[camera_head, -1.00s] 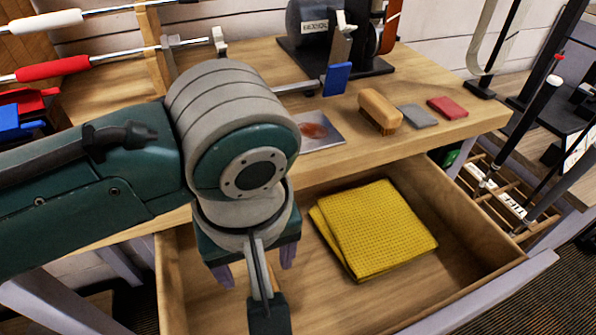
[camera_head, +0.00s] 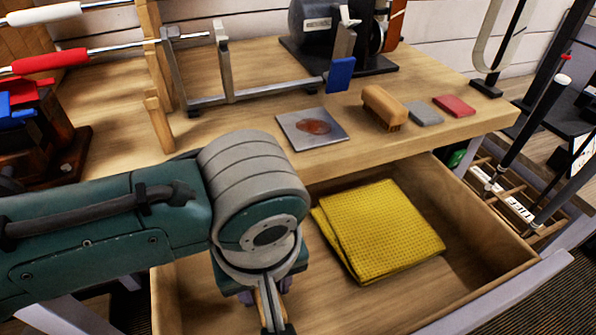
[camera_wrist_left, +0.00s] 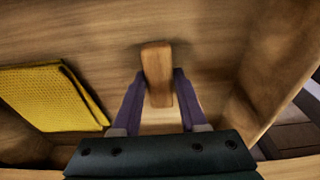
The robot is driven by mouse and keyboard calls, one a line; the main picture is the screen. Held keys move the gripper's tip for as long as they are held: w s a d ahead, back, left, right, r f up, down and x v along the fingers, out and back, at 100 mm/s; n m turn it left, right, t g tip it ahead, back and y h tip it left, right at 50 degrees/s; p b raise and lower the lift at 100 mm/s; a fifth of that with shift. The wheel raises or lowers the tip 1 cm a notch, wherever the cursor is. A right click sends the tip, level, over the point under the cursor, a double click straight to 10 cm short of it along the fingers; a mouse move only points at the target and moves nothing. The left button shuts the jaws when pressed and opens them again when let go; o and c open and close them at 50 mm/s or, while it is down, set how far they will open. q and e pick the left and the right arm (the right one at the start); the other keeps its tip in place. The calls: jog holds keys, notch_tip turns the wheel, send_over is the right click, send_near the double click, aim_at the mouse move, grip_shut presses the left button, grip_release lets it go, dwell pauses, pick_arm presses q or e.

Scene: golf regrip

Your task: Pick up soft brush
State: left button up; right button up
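A wooden brush-like piece (camera_wrist_left: 158,72), which I take as the soft brush, is in the open drawer, between the fingers of my left gripper (camera_wrist_left: 159,82). The fingers meet its sides, and the gripper looks shut on it. A pale part shows below the wood; bristles cannot be made out clearly. In the head view my left gripper (camera_head: 265,293) points down into the drawer's left part, and my arm hides most of the piece. My right gripper is not in view.
A yellow cloth (camera_head: 380,230) lies in the drawer (camera_head: 460,215), right of my gripper. On the bench stand another wooden-backed brush (camera_head: 384,108), a grey block (camera_head: 424,114), a red block (camera_head: 454,106) and a metal plate (camera_head: 300,139). The drawer's walls surround my gripper.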

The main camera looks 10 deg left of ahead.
pick_arm(q)
grip_shut()
dwell(0.3)
notch_tip(320, 180, up, 20)
jog(key=p, duration=0.6)
jog(key=shift+p, duration=0.4)
jog(key=shift+c, duration=0.9)
grip_release()
grip_shut()
